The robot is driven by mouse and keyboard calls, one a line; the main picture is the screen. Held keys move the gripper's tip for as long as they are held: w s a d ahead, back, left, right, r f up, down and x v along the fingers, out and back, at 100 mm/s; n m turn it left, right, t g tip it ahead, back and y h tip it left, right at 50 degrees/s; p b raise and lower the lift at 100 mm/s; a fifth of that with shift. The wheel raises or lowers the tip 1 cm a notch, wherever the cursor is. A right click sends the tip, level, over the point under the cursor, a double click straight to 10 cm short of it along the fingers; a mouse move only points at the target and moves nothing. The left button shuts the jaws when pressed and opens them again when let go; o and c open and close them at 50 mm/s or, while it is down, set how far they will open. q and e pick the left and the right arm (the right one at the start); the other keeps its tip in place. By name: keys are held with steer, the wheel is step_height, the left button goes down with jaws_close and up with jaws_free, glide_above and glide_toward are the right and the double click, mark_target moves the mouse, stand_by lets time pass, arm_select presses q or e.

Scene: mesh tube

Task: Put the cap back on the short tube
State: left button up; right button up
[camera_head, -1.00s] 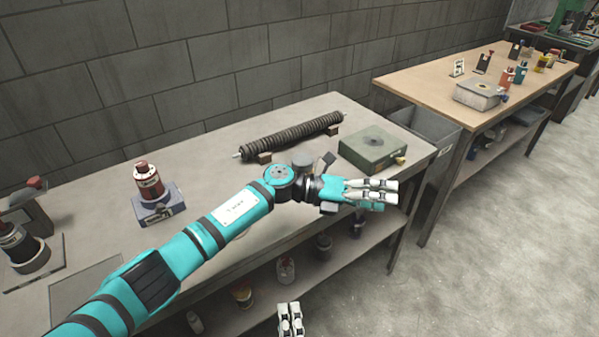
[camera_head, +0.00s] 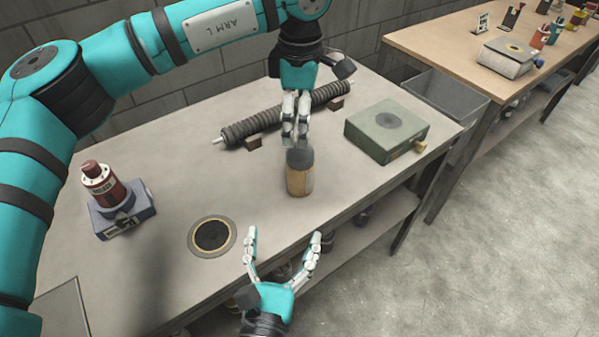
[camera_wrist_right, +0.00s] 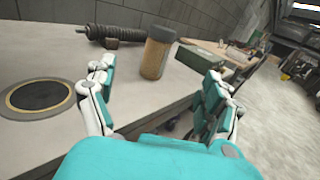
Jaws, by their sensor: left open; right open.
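A short brown tube (camera_head: 300,182) stands upright on the grey workbench (camera_head: 250,175). A dark grey top (camera_head: 299,157) covers its upper end; I cannot tell if this is a cap or part of the tube. The tube also shows in the right wrist view (camera_wrist_right: 156,54), beyond the right fingers. My left gripper (camera_head: 296,138) points down just above the tube's top, its fingers close together; contact is unclear. My right gripper (camera_head: 284,235) is open and empty, low in front of the bench edge, fingers spread toward the tube.
A long ribbed black tube (camera_head: 285,112) rests on small blocks behind. A green box (camera_head: 387,130) stands right, and a red bottle (camera_head: 105,187) on a blue-grey block left. A dark ringed disc (camera_head: 212,236) lies front left. Bench space around the short tube is clear.

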mark_target(298, 172)
steer(key=w+d, duration=0.1)
steer(key=w, duration=0.4)
steer(key=w+d, duration=0.1)
steer(key=w, duration=1.1)
steer(key=shift+w+d, duration=0.2)
steer(key=shift+d, duration=0.2)
